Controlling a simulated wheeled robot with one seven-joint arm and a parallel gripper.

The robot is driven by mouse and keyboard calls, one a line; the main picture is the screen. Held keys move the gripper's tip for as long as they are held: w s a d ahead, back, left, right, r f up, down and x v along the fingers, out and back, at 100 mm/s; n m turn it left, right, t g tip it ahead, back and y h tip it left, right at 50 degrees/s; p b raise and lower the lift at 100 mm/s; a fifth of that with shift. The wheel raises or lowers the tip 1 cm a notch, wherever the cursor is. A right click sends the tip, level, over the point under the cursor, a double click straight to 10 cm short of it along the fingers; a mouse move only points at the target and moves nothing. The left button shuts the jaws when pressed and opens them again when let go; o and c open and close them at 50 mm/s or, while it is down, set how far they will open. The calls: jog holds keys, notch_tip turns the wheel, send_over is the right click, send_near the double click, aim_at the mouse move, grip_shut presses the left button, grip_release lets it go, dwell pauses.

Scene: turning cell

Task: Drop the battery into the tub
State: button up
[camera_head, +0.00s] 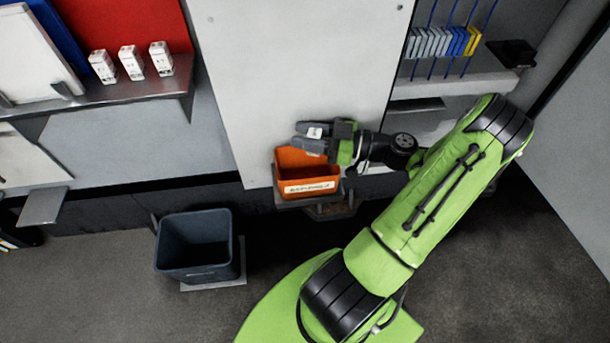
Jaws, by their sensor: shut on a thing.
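An orange tub (310,184) with a white label on its front sits on a small grey bracket against the pale wall panel. My gripper (314,137) is above the tub's rear part, pointing left, with its dark fingers over the opening. It is shut on a small white battery (315,132), of which only part shows between the fingers. The battery appears to be above the tub's rim. The tub's inside is partly hidden by my gripper.
A dark blue-grey bin (196,246) stands on the floor at the left. A shelf (130,93) at the upper left bears three white boxes (131,63). A rack with blue and yellow pieces (440,42) is at the upper right.

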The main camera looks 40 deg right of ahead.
jog(key=o, duration=1.2)
jog(key=shift+r, duration=0.1)
jog(key=p+v, duration=0.2)
jog(key=v, duration=1.3)
jog(key=shift+s+d, duration=0.25)
jog(key=shift+s, duration=0.05)
